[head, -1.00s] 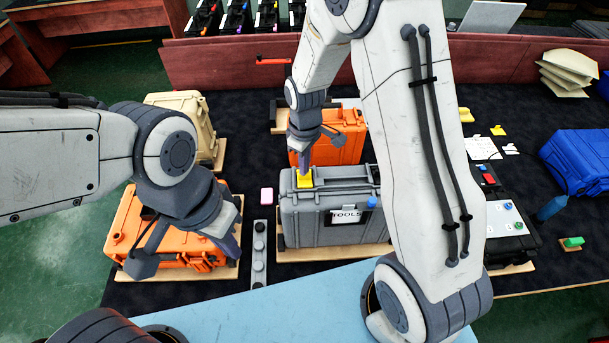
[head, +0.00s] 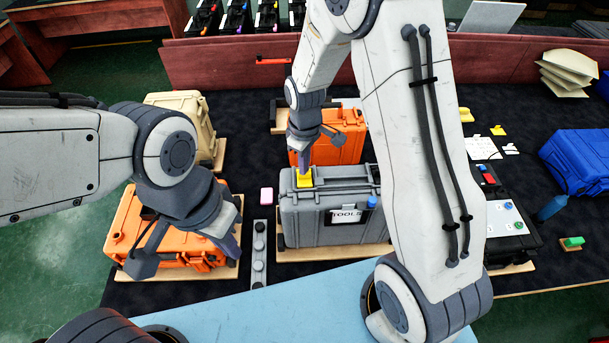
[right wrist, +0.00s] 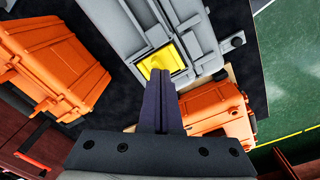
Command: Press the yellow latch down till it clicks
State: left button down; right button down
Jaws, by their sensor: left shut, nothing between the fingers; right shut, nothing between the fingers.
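The grey TOOLS case (head: 325,222) stands upright on a pallet on the belt. The yellow latch (head: 304,181) is at the left end of its top. My right gripper (head: 303,172) is shut and points down, with its fingertips at the latch. In the right wrist view the shut fingers (right wrist: 157,85) reach over the near part of the yellow latch (right wrist: 162,61). Whether they touch or press it I cannot tell for sure. A blue latch (head: 372,202) is at the case's right front. My left gripper (head: 190,250) is over the orange case at the left, away from the grey case.
An orange case (head: 128,225) lies on a pallet at left, and another orange case (head: 340,145) stands behind the grey one. A grey strip with round buttons (head: 258,266) and a pink-edged card (head: 266,196) lie between. My right arm hides the case's right side.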

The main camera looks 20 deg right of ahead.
aim_at(303, 179)
jog(key=shift+s+f, duration=0.25)
jog(key=shift+f, duration=0.2)
jog(key=shift+s+f, duration=0.2)
jog(key=shift+f, duration=0.25)
jog(key=shift+w+r+g+p, duration=0.25)
jog(key=shift+r+g+p, duration=0.05)
jog(key=shift+r+p, duration=0.9)
notch_tip(303, 179, up, 4)
jog(key=p, duration=0.3)
jog(key=shift+w, duration=0.1)
jog(key=shift+a+b, duration=0.25)
jog(key=shift+b, duration=0.05)
jog(key=s+a+b, duration=0.2)
jog(key=s+b, duration=0.2)
jog(key=s, duration=0.4)
jog(key=s+a+r+b, duration=0.1)
jog(key=s+a+b, duration=0.2)
jog(key=s, duration=0.4)
jog(key=s+a+m+y+b, duration=0.1)
jog(key=s+a+b, duration=0.2)
jog(key=s+b, duration=0.3)
jog(key=s, duration=0.2)
jog(key=shift+s+r, duration=0.3)
